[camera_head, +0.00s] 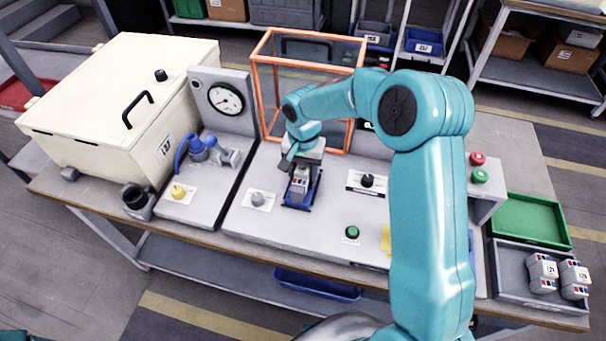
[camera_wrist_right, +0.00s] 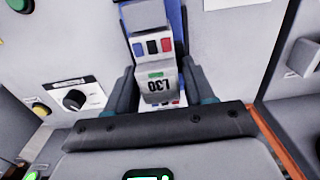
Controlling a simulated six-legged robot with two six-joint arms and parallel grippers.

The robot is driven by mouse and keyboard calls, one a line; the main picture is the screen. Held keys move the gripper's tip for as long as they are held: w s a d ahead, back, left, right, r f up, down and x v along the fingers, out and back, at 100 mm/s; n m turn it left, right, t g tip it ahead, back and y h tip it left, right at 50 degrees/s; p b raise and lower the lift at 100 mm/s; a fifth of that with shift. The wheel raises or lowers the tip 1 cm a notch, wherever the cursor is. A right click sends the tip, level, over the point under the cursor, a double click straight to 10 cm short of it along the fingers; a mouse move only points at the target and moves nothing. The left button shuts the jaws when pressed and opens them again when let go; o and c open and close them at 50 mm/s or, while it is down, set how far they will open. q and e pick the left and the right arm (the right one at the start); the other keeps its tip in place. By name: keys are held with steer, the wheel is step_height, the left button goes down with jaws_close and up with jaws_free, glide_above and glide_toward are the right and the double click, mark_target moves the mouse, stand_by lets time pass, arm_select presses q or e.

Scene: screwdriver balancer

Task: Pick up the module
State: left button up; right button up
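The module (camera_head: 299,186) is a light grey block with blue and red marks, in a blue cradle (camera_head: 290,206) on the grey bench panel. In the right wrist view the module (camera_wrist_right: 156,83) shows a label that reads 130 upside down and a green strip. My right gripper (camera_head: 302,168) is over it from above, one finger on each side of the block. In the wrist view the fingers lie very close to its sides; I cannot tell if they touch. The module's lower end is partly hidden by the gripper. My left gripper is not in view.
An orange-framed clear enclosure (camera_head: 262,80) stands just behind the module. A cream lidded box (camera_head: 100,90) and a gauge panel (camera_head: 222,97) are to the left.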

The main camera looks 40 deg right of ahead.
mark_target(303, 166)
jaws_close()
steer(key=shift+r, duration=0.1)
steer(key=shift+w+r, duration=0.1)
steer(key=shift+r, duration=0.15)
step_height(303, 166, up, 20)
steer(key=shift+f, duration=0.25)
